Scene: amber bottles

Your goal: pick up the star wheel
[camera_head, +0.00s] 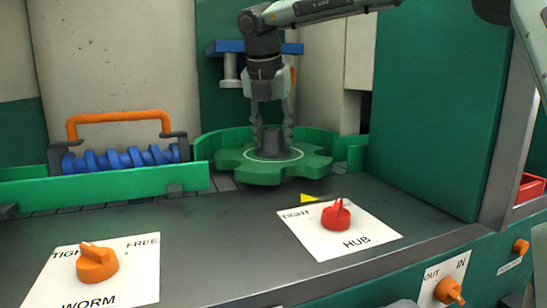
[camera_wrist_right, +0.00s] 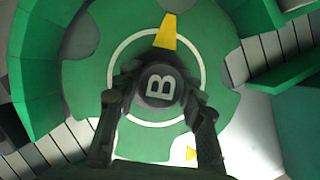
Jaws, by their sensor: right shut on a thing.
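The green star wheel (camera_head: 235,165) lies flat behind the dark counter, with wide rounded lobes and a white ring around a dark central hub (camera_head: 273,142). In the right wrist view the star wheel (camera_wrist_right: 215,100) fills the middle, and its hub top (camera_wrist_right: 160,84) bears a letter B. My right gripper (camera_head: 272,135) comes down from above, with one finger on each side of the hub, shut on it. In the wrist view the gripper (camera_wrist_right: 158,95) shows the same hold. Whether the wheel is clear of its seat cannot be told. My left gripper is not in view.
Curved green guide walls (camera_head: 315,140) partly surround the wheel. A blue worm (camera_head: 120,158) under an orange handle (camera_head: 118,116) lies to the left. On the counter are a red HUB knob (camera_head: 336,214) and an orange WORM knob (camera_head: 97,263). A green panel (camera_head: 430,100) stands at right.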

